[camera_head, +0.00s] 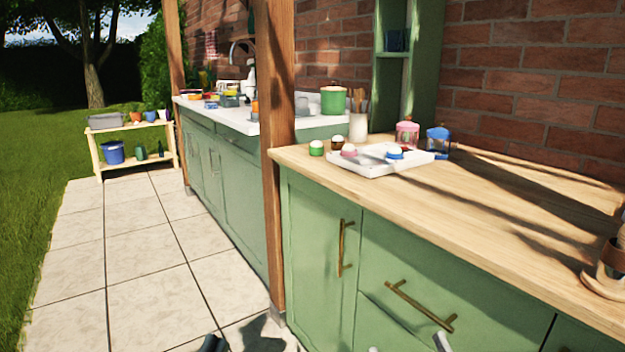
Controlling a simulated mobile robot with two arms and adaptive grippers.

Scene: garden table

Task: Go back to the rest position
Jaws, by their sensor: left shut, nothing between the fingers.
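The tip of my left gripper (213,344) shows as a small dark shape at the bottom edge, over the paving. It is shut and empty, and the rest of it is cut off below the picture. Small grey parts at the bottom edge, in front of the green cabinet (318,235), look like parts of my own body. I cannot make out my right gripper.
A wooden counter (480,205) runs along the right. It carries a white tray (355,169) with small items, a pink jar (407,135) and a blue jar (438,142). A wooden post (274,150) stands left of it. The paving (140,260) is clear.

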